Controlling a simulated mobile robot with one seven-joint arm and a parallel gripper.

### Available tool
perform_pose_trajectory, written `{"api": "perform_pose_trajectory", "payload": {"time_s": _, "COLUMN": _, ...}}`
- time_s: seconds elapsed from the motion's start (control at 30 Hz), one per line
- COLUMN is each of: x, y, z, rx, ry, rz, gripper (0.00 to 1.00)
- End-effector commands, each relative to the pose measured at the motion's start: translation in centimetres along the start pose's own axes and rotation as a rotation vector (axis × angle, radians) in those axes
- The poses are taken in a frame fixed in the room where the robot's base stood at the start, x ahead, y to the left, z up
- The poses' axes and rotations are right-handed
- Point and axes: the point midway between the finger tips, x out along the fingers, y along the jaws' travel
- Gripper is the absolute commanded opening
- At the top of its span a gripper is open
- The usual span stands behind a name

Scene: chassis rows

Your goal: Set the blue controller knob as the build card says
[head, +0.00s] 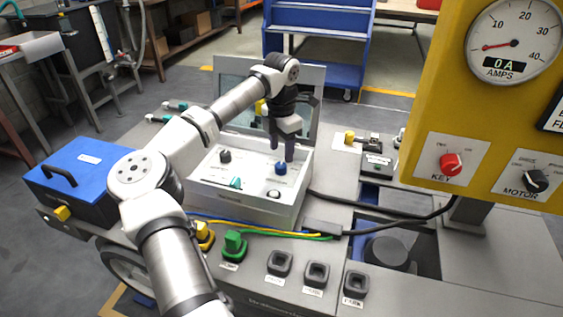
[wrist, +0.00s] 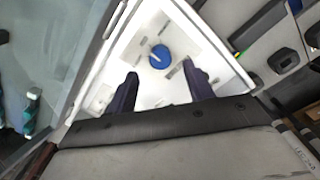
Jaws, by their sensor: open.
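The blue knob (head: 280,168) sits on the white panel of the open controller box (head: 240,198), at the panel's right. In the wrist view the blue knob (wrist: 160,56) shows a pale pointer line, which runs toward the upper left. My gripper (head: 281,152) is just above the knob in the head view. In the wrist view its two dark fingers (wrist: 158,84) are spread apart with the knob seen beyond and between their tips. The gripper is open and empty. Marks around the knob are too small to read. I cannot make out a build card.
The box's raised lid stands behind. A blue-topped case (head: 85,165) is at left. A yellow meter post (head: 500,100) is at right. Cables run along the front.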

Motion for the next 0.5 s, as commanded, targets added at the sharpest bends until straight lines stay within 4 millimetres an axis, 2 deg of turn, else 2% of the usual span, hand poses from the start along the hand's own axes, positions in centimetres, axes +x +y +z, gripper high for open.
{"api": "perform_pose_trajectory", "payload": {"time_s": 0.03, "x": 1.1, "y": 0.0, "z": 0.0, "rx": 0.001, "ry": 0.000, "rz": -0.002, "gripper": 0.52}}
{"api": "perform_pose_trajectory", "payload": {"time_s": 0.2, "x": 3.7, "y": 0.0, "z": 0.0, "rx": 0.001, "ry": 0.000, "rz": -0.001, "gripper": 0.52}}
{"api": "perform_pose_trajectory", "payload": {"time_s": 0.33, "x": 4.8, "y": 0.0, "z": 0.1, "rx": 0.001, "ry": -0.002, "rz": -0.001, "gripper": 0.52}}
{"api": "perform_pose_trajectory", "payload": {"time_s": 0.5, "x": 5.3, "y": 0.0, "z": 0.1, "rx": 0.001, "ry": -0.002, "rz": 0.001, "gripper": 0.52}}
